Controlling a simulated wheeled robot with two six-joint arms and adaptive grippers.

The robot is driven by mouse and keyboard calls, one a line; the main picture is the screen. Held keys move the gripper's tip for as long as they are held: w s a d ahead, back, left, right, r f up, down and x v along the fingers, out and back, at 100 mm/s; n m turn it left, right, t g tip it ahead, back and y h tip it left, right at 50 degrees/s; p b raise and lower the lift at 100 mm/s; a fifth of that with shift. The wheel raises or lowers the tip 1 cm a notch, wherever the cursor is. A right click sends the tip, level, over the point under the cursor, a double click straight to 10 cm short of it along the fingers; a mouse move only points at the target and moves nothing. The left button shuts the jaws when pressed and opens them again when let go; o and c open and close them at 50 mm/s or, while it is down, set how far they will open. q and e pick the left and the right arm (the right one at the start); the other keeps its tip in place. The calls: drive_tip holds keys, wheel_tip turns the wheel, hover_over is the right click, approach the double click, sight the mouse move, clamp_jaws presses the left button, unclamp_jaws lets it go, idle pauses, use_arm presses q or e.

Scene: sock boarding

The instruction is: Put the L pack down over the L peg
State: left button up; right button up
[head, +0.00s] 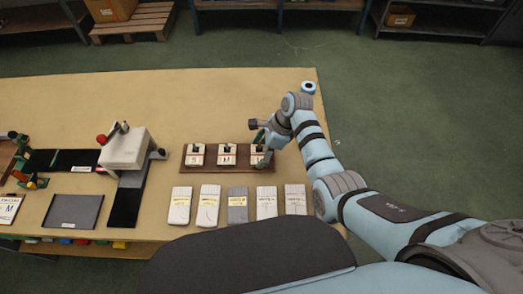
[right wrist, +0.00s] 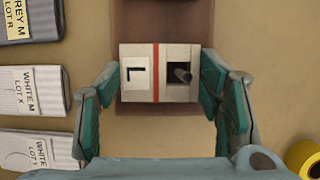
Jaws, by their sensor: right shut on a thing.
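The L pack (right wrist: 137,88) is a white block with a black L label, a red stripe and a square dark opening. My right gripper (right wrist: 158,75) has its green-padded fingers on both sides of it and is shut on it. The grey tip of the L peg (right wrist: 182,73) shows inside the opening, off its middle. I cannot tell how far down the pack sits. In the head view, the right gripper (head: 262,140) is at the right end of the brown peg board (head: 212,165), partly hiding the L pack (head: 258,158). My left gripper is not in view.
The S pack (head: 195,158) and M pack (head: 227,158) stand on the board to the left. Several labelled sock packets (head: 237,208) lie in a row in front. A white press-like box (head: 124,148) stands further left. A yellow roll (right wrist: 303,158) lies at lower right in the wrist view.

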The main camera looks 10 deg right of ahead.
drive_tip(key=o, duration=1.1)
drive_tip(key=shift+w+f, duration=0.15)
drive_tip(key=shift+d+r, duration=0.1)
drive_tip(key=shift+r, duration=0.4)
drive_tip(key=p+v, duration=0.3)
drive_tip(key=v, duration=0.8)
drive_tip(key=shift+d+r, duration=0.15)
